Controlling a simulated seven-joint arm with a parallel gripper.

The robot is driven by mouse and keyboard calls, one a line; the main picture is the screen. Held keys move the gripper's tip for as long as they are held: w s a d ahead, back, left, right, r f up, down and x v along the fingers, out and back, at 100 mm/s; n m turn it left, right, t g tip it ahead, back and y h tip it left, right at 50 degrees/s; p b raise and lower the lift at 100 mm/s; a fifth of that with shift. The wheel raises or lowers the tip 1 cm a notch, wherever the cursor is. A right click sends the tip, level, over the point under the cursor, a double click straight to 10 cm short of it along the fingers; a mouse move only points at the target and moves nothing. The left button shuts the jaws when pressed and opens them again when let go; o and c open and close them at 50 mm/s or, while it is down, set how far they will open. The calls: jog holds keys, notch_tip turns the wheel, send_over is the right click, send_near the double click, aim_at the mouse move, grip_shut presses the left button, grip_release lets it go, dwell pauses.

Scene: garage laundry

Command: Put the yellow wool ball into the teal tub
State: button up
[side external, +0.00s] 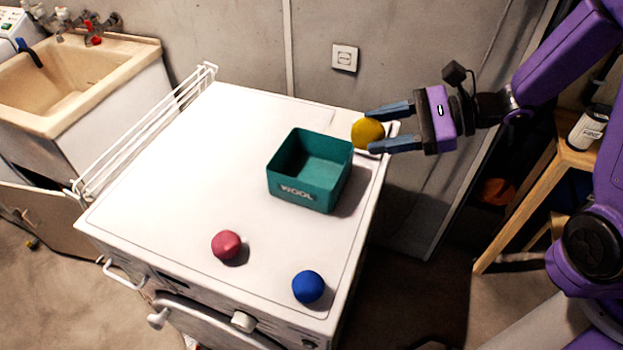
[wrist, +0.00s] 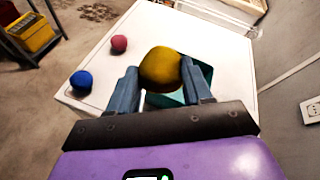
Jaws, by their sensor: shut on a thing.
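The yellow wool ball (side external: 367,133) is between the two blue fingers of my gripper (side external: 385,130), which is shut on it. In the side view the ball is held just right of the teal tub (side external: 310,188), near the machine top's right edge. The tub is open and empty as far as I see, with "WOOL" on its front. In the wrist view the yellow ball (wrist: 161,67) sits between my gripper's fingertips (wrist: 160,78) and hides much of the teal tub (wrist: 186,97) behind it.
A red ball (side external: 226,245) and a blue ball (side external: 308,287) lie on the white machine top (side external: 190,170), in front of the tub. A white wire rack (side external: 150,130) runs along the left edge. A sink (side external: 75,85) stands at the left. The top's left half is clear.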

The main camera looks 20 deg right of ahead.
jog(key=shift+s+d+r+t, duration=0.15)
jog(key=shift+s+d+r, duration=0.1)
jog(key=shift+d, duration=0.35)
jog(key=shift+s+d+r+t, duration=0.1)
jog(key=shift+s+d+t, duration=0.1)
jog(key=shift+d, duration=0.35)
jog(key=w+a+f, duration=0.3)
jog(key=w+f, duration=0.3)
jog(key=w+a+f, duration=0.3)
jog(key=w+f, duration=0.3)
jog(key=f, duration=0.1)
jog(key=shift+a, duration=0.4)
jog(key=shift+f, duration=0.65)
jog(key=o, duration=0.7)
jog(key=shift+s+f+h, duration=0.1)
jog(key=shift+s+h, duration=0.05)
jog(key=shift+h, duration=0.15)
jog(key=shift+o, duration=0.2)
